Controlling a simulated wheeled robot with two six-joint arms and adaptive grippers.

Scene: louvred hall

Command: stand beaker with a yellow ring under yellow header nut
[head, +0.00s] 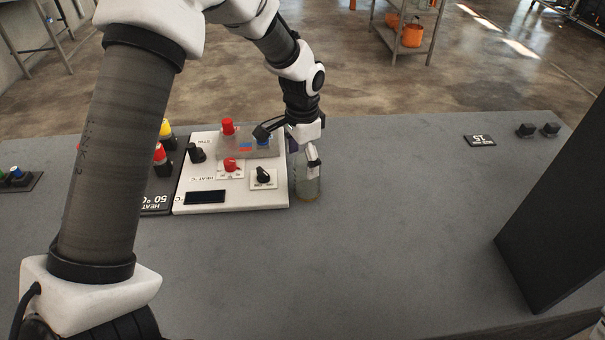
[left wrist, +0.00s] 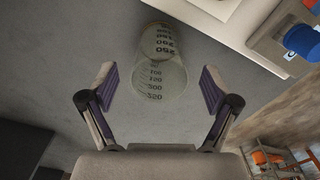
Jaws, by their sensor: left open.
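A clear glass beaker (head: 308,188) stands on the grey table just right of the white control panel. A faint yellowish tint shows near its base. In the left wrist view the beaker (left wrist: 160,75) has dark printed graduations and lies ahead of and between the fingertips, touching neither. My left gripper (head: 311,160) is open at the beaker's upper part; the wrist view shows its two spread fingers (left wrist: 158,88). My right gripper is not in view.
The white panel (head: 190,207) with knobs, a red cap (head: 228,127) and a blue cap (left wrist: 302,39) is close beside the beaker. A tall dark block (head: 560,215) stands at the right. The table's middle right is clear.

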